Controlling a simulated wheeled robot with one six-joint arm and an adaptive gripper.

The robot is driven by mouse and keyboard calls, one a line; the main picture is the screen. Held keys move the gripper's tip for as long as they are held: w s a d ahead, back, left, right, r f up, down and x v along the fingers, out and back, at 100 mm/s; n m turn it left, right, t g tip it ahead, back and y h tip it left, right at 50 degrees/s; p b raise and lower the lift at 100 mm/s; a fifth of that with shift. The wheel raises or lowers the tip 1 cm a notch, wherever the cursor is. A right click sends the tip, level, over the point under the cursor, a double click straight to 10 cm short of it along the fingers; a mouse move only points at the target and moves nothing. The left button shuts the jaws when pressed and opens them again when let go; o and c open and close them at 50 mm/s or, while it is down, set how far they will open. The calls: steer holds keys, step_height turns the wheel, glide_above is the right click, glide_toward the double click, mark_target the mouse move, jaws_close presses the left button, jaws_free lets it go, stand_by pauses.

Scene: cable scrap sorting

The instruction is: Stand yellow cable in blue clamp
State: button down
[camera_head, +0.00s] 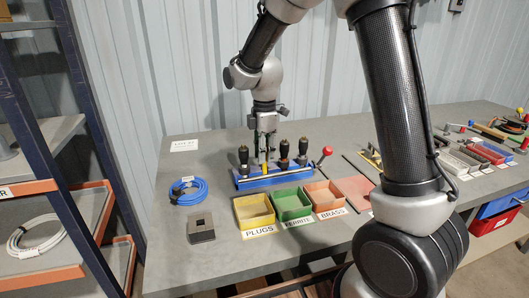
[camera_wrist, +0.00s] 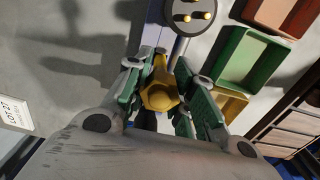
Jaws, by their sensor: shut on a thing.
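The blue clamp (camera_head: 290,178) is a long blue bar near the back of the bench, with a red-knobbed lever (camera_head: 327,150) at its right end. Several black-bodied plugs stand upright along it. My gripper (camera_head: 264,150) points down over its left-middle part, between black plugs. In the wrist view my gripper (camera_wrist: 160,84) has its green-padded fingers shut on the yellow cable (camera_wrist: 158,94). The yellow cable also shows low between the fingers in the head view (camera_head: 266,170), upright at the clamp. I cannot tell whether its lower end sits in the clamp.
In front of the clamp stand a yellow bin (camera_head: 254,224), a green bin (camera_head: 292,217) and an orange bin (camera_head: 323,205). A blue cable coil (camera_head: 188,191) and a grey box (camera_head: 201,234) lie to the left. A round plug face with brass pins (camera_wrist: 191,15) is close to my fingers.

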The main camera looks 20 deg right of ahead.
steer(key=shift+f, duration=0.25)
stand_by(0.3)
steer(key=shift+f, duration=0.35)
steer(key=c, duration=1.1)
jaws_free()
steer(key=shift+c, duration=0.2)
steer(key=shift+r, duration=3.5)
